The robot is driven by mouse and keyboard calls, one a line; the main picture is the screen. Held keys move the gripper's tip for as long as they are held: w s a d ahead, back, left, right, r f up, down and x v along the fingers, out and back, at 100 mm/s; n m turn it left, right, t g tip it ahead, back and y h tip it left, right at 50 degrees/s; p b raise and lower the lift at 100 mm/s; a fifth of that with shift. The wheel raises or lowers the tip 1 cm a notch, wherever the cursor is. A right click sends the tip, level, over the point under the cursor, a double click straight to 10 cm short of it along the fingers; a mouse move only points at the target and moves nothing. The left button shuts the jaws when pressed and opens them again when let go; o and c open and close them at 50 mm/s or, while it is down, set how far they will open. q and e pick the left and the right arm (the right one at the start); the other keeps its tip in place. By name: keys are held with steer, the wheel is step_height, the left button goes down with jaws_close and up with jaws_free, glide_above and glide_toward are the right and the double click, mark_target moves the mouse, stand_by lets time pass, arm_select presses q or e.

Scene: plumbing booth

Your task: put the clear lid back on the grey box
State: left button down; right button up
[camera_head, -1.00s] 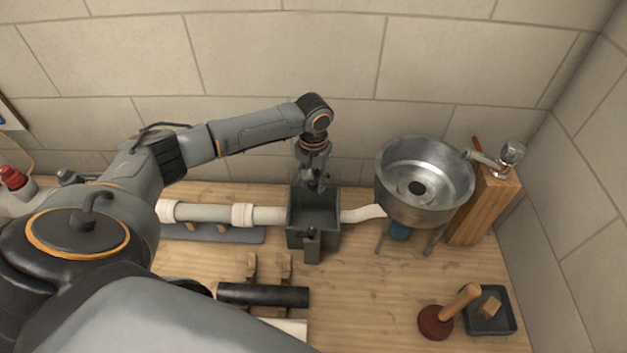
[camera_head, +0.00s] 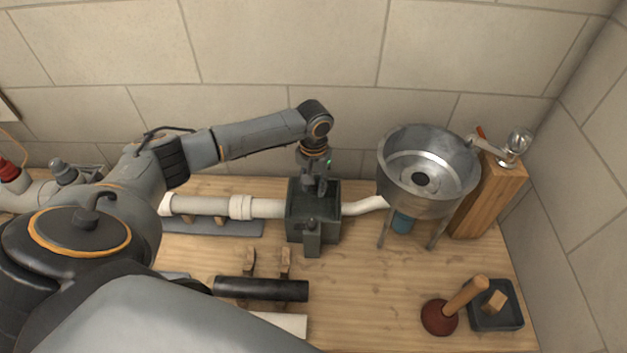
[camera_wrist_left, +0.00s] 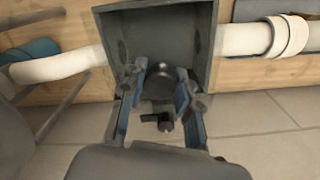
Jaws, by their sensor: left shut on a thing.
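The grey box (camera_head: 296,230) stands on the wooden bench between the white pipe and the metal basin. In the left wrist view the grey box (camera_wrist_left: 205,45) shows its dark inside. My left gripper (camera_head: 317,190) points down at the box mouth. In the left wrist view its fingers (camera_wrist_left: 160,90) are shut on a small dark round knob (camera_wrist_left: 160,84), which looks like the handle of the clear lid. The lid's clear pane cannot be made out, so I cannot tell whether it touches the rim. My right gripper is out of view.
A white pipe (camera_head: 205,205) meets the box from the left. A metal basin (camera_head: 420,195) on legs stands close on the right, beside a wooden block (camera_head: 492,205). A black pipe (camera_head: 262,289), a plunger (camera_head: 440,316) and a dark tray (camera_head: 508,318) lie nearer. The tiled wall is behind.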

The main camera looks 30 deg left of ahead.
arm_select(q)
steer(key=shift+f, duration=0.35)
steer(key=shift+f, duration=0.5)
stand_by(0.5)
steer(key=c, duration=0.9)
jaws_free()
step_height(320, 180, up, 12)
